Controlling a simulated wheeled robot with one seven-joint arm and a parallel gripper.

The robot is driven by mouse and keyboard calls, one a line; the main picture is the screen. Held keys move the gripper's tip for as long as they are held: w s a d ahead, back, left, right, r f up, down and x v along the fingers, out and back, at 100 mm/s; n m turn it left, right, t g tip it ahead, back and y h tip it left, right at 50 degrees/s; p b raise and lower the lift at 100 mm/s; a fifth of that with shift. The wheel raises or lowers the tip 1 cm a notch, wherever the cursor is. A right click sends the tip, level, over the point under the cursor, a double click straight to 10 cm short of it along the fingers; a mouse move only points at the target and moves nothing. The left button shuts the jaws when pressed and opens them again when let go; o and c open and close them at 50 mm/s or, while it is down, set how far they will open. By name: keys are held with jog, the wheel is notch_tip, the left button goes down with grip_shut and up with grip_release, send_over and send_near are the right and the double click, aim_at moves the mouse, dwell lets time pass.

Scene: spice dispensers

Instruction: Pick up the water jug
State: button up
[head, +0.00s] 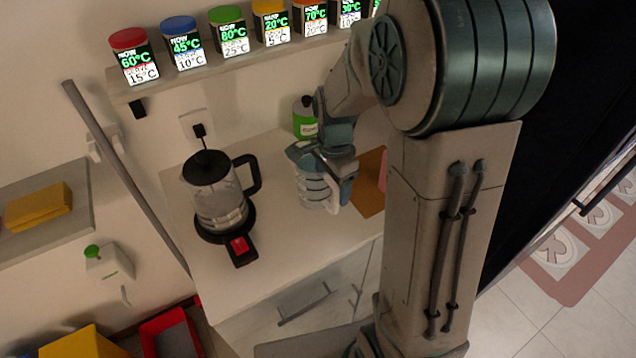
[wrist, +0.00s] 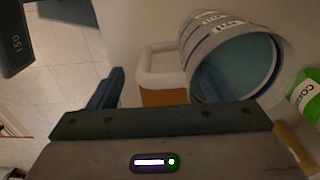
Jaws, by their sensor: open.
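The water jug (head: 313,192) stands on the counter under my gripper, its upper part partly covered by the gripper. It is pale with bands around its side. In the wrist view the jug (wrist: 205,45) shows a wide pale rim, a bluish inside and a pale handle (wrist: 160,62) at its left. My gripper (head: 325,165) is open, pointing down close above and beside the jug. One dark finger (wrist: 106,92) shows left of the handle, apart from it in the picture.
A glass kettle (head: 220,204) with black lid and handle stands on its base (head: 243,253) left of the jug. A green-labelled bottle (head: 304,122) stands behind, a brown board (head: 371,178) to the right. Several spice dispensers line the shelf (head: 185,78) above.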

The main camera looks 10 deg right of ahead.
jog(key=c, duration=1.3)
jog(key=shift+r, duration=0.1)
grip_shut()
